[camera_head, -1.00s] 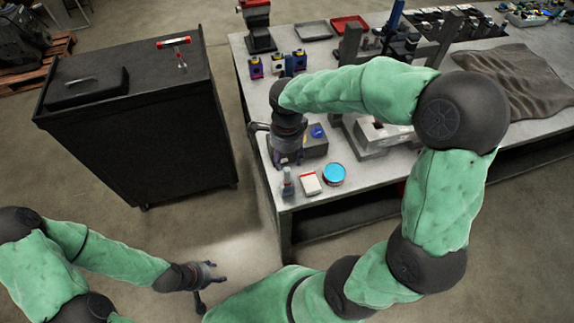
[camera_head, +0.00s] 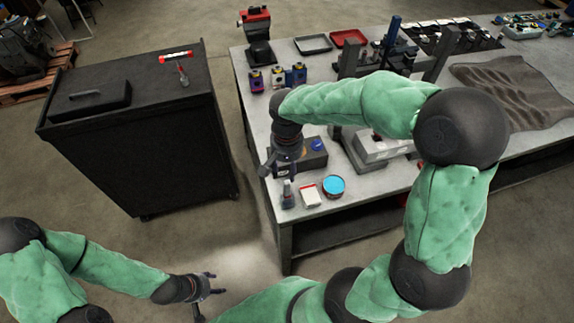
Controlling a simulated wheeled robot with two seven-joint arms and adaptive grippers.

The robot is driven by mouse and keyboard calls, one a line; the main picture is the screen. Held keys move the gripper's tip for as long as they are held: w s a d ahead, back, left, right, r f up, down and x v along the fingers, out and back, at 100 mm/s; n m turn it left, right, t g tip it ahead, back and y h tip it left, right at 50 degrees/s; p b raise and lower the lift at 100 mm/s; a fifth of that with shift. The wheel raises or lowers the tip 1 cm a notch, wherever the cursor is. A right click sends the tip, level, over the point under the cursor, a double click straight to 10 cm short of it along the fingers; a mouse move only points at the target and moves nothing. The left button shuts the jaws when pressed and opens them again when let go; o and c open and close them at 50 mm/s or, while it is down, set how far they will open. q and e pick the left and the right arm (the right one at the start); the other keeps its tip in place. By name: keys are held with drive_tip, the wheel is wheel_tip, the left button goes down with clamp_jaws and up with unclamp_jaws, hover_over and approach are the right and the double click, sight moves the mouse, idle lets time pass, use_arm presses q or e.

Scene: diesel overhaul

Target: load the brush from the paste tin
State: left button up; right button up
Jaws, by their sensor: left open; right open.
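The paste tin (camera_head: 333,187) is a round tin with a bright blue top. It stands near the front left corner of the workbench. A small upright grey item (camera_head: 288,196), perhaps the brush, stands to its left at the bench corner; it is too small to tell for sure. My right gripper (camera_head: 279,175) points down just above and behind this item, open; whether it touches the item I cannot tell. My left gripper (camera_head: 211,284) is open and empty, low over the floor in front of the bench.
A white box with red (camera_head: 308,196) stands between the grey item and the tin. A dark box with a blue knob (camera_head: 313,154) is behind them. The black cabinet (camera_head: 140,150) is left of the workbench (camera_head: 385,181), across a floor gap.

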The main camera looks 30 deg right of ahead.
sight(287, 187)
drive_tip(key=n, duration=0.3)
drive_tip(key=shift+f+n, duration=0.3)
drive_tip(key=shift+n, duration=0.1)
wheel_tip(287, 187, down, 11)
drive_tip(key=shift+r+b, duration=0.15)
drive_tip(key=shift+b, duration=0.55)
clamp_jaws()
unclamp_jaws()
